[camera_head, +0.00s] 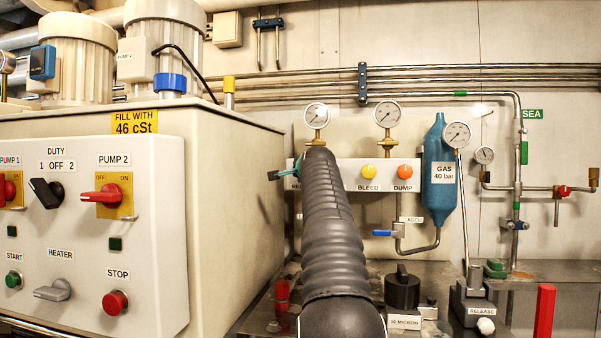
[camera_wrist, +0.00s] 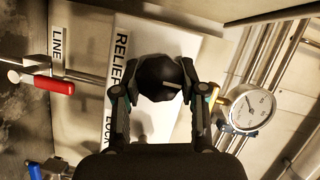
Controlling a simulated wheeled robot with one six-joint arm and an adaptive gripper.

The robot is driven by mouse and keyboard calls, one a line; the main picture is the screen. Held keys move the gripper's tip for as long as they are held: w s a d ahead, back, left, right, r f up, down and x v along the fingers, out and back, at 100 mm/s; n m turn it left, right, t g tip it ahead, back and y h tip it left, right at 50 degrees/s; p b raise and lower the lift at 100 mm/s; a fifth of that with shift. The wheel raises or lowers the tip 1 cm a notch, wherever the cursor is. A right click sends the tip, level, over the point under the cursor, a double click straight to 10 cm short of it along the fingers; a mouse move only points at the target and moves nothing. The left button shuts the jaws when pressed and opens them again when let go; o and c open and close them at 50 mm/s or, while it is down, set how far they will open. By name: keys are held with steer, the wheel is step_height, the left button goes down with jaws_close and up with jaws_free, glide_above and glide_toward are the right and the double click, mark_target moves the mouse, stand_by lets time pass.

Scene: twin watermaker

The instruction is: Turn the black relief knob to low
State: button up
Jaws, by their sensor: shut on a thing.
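The black relief knob (camera_wrist: 158,76) is a dark faceted knob on a white panel (camera_wrist: 190,45) marked RELIEF in the wrist view. A short pale mark on its face points toward the right of the picture. My gripper (camera_wrist: 161,92) has one finger on each side of the knob and is shut on it. A second word on the panel below RELIEF is partly hidden by my left finger. In the head view my arm covers the knob and most of the gripper.
In the wrist view a red-handled valve (camera_wrist: 54,84) lies left and a pressure gauge (camera_wrist: 252,108) stands close to my right finger. The head view shows the yellow BLEED button (camera_head: 368,171), orange DUMP button (camera_head: 405,172) and blue gas bottle (camera_head: 439,185) right of my arm.

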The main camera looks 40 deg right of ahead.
steer(key=o, duration=1.1)
steer(key=shift+o, duration=0.2)
steer(key=v, duration=1.2)
